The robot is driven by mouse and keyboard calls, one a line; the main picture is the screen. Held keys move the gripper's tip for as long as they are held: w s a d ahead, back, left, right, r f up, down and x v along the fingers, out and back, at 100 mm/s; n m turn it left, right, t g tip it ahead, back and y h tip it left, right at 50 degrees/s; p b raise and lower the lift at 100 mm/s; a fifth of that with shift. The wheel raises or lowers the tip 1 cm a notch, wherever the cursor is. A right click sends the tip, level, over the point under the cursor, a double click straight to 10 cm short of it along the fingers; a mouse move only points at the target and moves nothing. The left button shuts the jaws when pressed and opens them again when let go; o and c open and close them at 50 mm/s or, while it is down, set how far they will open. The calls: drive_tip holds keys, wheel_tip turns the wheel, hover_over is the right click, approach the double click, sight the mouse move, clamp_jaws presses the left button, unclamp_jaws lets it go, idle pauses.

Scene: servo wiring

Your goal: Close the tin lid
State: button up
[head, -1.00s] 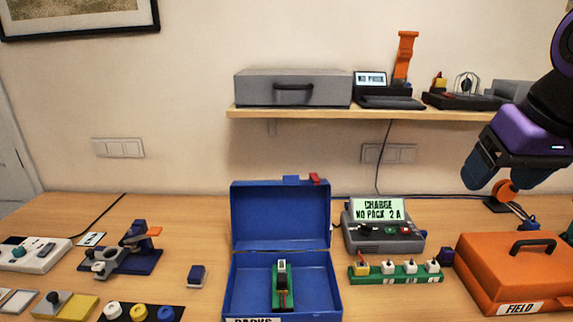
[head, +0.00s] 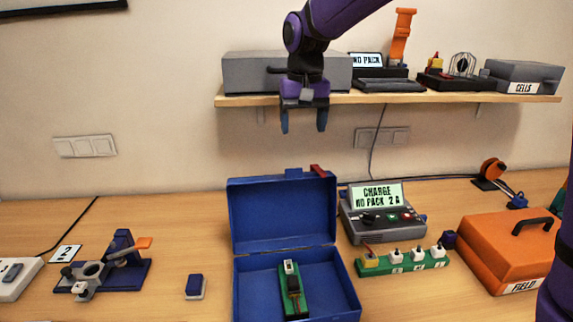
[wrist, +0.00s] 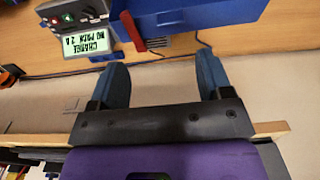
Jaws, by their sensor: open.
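The blue tin (head: 240,293) stands on the table with its lid (head: 283,215) raised upright at the back. A red tab (head: 318,171) and a blue tab show on the lid's top edge. A green holder with a dark pack (head: 292,288) lies inside the tin. My gripper (head: 304,126) is open and empty, pointing down in front of the shelf, above the lid and apart from it. In the wrist view my two blue fingers (wrist: 162,80) are spread, with the lid (wrist: 195,12) and its red tab (wrist: 132,32) beyond them.
A shelf (head: 400,97) with a grey case (head: 250,72) is behind my gripper. The charger (head: 382,215) stands right of the lid, with a green connector strip (head: 405,262) in front. An orange case (head: 508,255) is at the right.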

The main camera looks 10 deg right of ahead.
drive_tip(key=f, duration=0.4)
drive_tip(key=a+f, duration=0.1)
drive_tip(key=f, duration=0.2)
drive_tip(key=w+f, duration=0.1)
drive_tip(key=f, duration=0.3)
drive_tip(key=shift+w+a+f, duration=0.1)
drive_tip(key=shift+a+f, duration=0.25)
drive_tip(key=shift+c, duration=0.2)
